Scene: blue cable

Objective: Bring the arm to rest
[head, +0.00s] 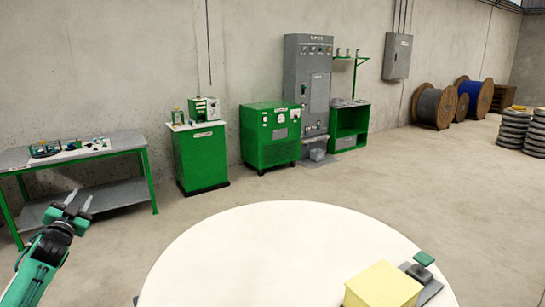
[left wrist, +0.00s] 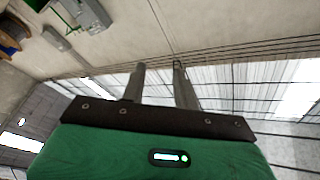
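My left gripper (head: 80,199) is raised at the left side of the head view, clear of the round white table, with its fingers pointing up. Its two grey fingers also show in the left wrist view (left wrist: 158,66), with a gap between them and nothing held. My right gripper is in neither view.
A round white table (head: 260,255) fills the front, mostly bare. A yellow block (head: 383,286) and a green-topped grey piece (head: 424,260) sit at its right. A workbench (head: 105,150), green cabinets (head: 270,137) and cable drums (head: 478,95) stand farther back.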

